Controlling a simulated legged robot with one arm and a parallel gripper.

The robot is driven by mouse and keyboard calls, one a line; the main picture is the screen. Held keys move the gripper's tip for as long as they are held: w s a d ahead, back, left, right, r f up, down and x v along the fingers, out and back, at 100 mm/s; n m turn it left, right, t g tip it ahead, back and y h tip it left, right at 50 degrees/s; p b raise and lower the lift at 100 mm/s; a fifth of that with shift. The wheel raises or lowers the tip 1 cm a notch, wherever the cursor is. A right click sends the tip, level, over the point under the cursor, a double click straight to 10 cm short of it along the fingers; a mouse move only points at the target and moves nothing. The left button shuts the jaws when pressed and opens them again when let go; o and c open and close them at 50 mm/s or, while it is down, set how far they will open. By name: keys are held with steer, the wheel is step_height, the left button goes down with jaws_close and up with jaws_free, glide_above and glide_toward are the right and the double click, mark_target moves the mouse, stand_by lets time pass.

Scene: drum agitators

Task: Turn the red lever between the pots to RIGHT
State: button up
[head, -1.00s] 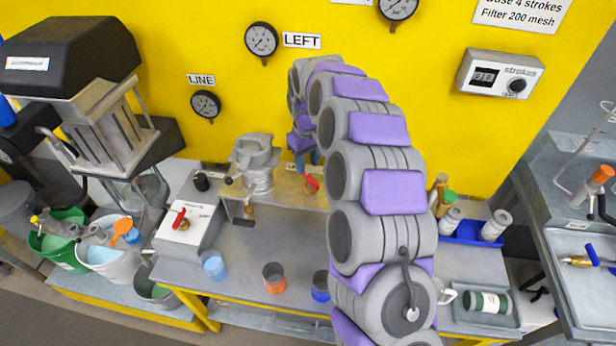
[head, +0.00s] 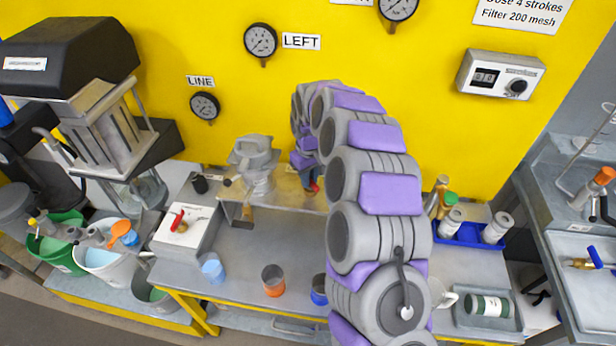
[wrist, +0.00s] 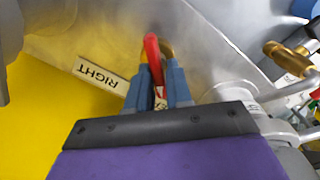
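The red lever (wrist: 152,52) stands between the two blue fingers of my gripper (wrist: 158,85) in the wrist view, with a brass part beside its tip. The fingers are close together, one on each side of the lever, and look closed on it. A white RIGHT label (wrist: 101,75) lies on the metal plate just left of the fingers. In the head view a bit of the red lever (head: 316,187) shows below my gripper (head: 309,178), right of a grey pot (head: 252,165). My arm hides the other pot side there.
Cups, including an orange-banded one (head: 273,281), stand at the front. A blue tray (head: 470,235) with bottles is at the right. In the wrist view a brass fitting (wrist: 288,58) is at the right.

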steer(key=shift+d, duration=0.3)
jaws_close()
steer(key=shift+a, duration=0.1)
steer(key=shift+r, duration=0.1)
steer(key=m+p, duration=0.3)
steer(key=m, duration=0.2)
steer(key=shift+r+m, duration=0.15)
steer(key=shift+m, duration=0.25)
steer(key=m+p, duration=0.2)
steer(key=m, duration=0.3)
steer(key=shift+p, duration=0.35)
steer(key=m+p, duration=0.1)
steer(key=m, duration=0.6)
steer(key=shift+p, duration=0.35)
